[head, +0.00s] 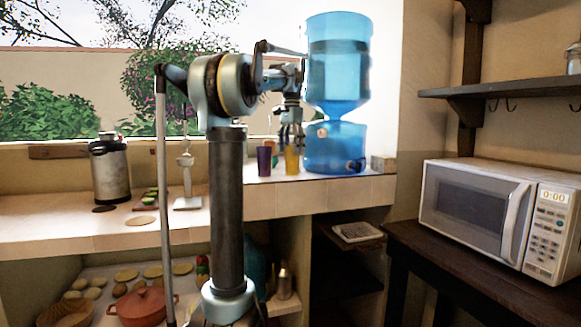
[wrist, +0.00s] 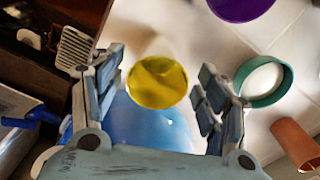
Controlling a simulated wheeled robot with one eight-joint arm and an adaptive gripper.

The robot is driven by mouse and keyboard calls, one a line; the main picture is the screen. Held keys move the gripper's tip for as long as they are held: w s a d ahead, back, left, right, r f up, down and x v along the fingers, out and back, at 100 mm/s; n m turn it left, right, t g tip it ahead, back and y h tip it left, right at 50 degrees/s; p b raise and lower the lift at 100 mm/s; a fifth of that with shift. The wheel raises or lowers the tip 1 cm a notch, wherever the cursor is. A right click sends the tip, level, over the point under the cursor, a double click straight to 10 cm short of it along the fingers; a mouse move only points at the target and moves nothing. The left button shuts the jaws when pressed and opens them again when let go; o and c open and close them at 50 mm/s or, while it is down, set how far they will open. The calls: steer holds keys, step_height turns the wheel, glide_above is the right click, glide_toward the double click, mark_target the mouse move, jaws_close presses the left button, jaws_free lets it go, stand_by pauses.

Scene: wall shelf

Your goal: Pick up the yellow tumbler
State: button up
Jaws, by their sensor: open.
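The yellow tumbler (head: 292,160) stands upright on the tiled counter in the head view, just left of the blue water dispenser. In the wrist view the yellow tumbler (wrist: 157,82) shows from above, between the two open fingers and a little beyond their tips. My gripper (head: 290,130) is directly above the tumbler in the head view and points down. In the wrist view my gripper (wrist: 155,90) is open and empty, with space on both sides of the tumbler.
A purple cup (head: 264,160) stands just left of the tumbler; it also shows in the wrist view (wrist: 240,6). The water dispenser (head: 337,95) stands close on the right. A teal-rimmed cup (wrist: 266,82) and an orange-brown object (wrist: 297,143) are near the right finger.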

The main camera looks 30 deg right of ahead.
mark_target(292, 164)
steer(key=shift+d+f, duration=0.1)
steer(key=shift+f, duration=3.4)
steer(key=shift+c, duration=0.5)
steer(key=c, duration=1.2)
